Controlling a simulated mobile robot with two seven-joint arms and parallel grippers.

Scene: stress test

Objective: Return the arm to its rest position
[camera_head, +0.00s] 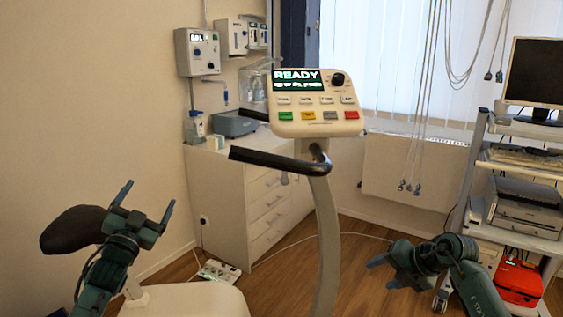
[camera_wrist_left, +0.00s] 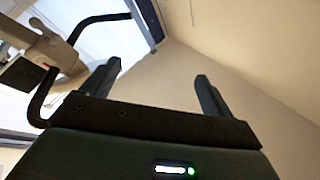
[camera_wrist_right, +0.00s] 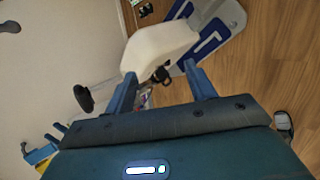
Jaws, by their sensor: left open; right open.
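My left gripper (camera_head: 146,203) is at the lower left of the head view, raised with its two fingers apart. It is empty, in front of a dark bike saddle (camera_head: 72,231). In the left wrist view the left gripper (camera_wrist_left: 158,72) shows two spread fingers with only wall and ceiling beyond. My right gripper (camera_head: 384,273) is at the lower right of the head view, pointing left, open and empty. In the right wrist view the right gripper (camera_wrist_right: 160,72) has nothing between its fingers; a white bike body (camera_wrist_right: 160,45) lies beyond.
An exercise bike's console (camera_head: 315,103) reading READY and its black handlebar (camera_head: 270,160) stand between my arms. A white cabinet (camera_head: 262,205) is behind it. A trolley (camera_head: 462,215) with monitor (camera_head: 534,72) and printer (camera_head: 522,207) is at the right. A red case (camera_head: 519,284) sits low there.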

